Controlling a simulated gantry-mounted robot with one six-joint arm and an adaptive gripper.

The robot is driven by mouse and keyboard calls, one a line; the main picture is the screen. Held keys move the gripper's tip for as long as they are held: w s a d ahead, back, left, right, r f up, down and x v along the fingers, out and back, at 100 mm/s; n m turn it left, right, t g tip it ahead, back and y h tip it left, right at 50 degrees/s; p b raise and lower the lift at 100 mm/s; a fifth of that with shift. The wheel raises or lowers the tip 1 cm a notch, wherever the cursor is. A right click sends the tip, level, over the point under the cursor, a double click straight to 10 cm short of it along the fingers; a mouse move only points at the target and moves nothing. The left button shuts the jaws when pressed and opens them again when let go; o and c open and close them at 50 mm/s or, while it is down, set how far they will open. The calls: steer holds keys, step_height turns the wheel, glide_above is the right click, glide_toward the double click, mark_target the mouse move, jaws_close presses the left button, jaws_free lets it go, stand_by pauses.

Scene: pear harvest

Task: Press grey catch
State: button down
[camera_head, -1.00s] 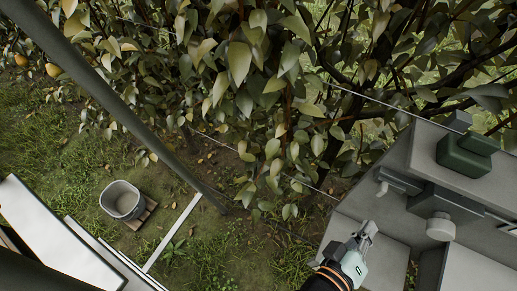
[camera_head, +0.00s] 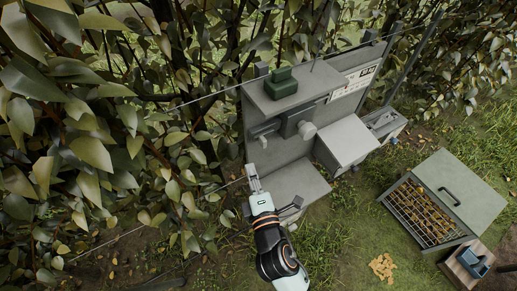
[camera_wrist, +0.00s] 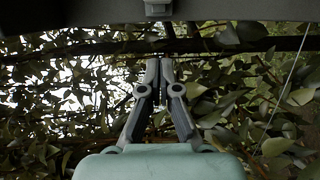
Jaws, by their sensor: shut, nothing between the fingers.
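A grey station (camera_head: 268,172) stands beside the hedge in the head view. A dark housing on its front carries a round pale knob (camera_head: 307,131) and, to the left, a small light grey peg (camera_head: 263,142). I cannot tell for sure which part is the grey catch. My gripper (camera_head: 253,170) is shut and empty, pointing up at the station's left side, a little below the peg. In the wrist view my gripper (camera_wrist: 160,62) has its fingertips together. A small grey part (camera_wrist: 157,8) hangs from a dark edge above them, apart from the fingertips.
A dark green block (camera_head: 282,82) sits on the station's top ledge. Pale boxes (camera_head: 348,141) jut out at right. Leaves and a thin wire (camera_head: 215,93) crowd the left.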

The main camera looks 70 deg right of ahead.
mark_target(255, 140)
steer(key=d+p, duration=0.1)
steer(key=d, duration=0.3)
steer(key=d+p, duration=0.1)
steer(key=d, duration=0.1)
steer(key=shift+w+d+r+p, duration=0.15)
steer(key=shift+w+d+p, duration=0.05)
steer(key=shift+w+p, duration=0.15)
steer(key=shift+s+d, duration=0.25)
steer(key=shift+d, duration=0.05)
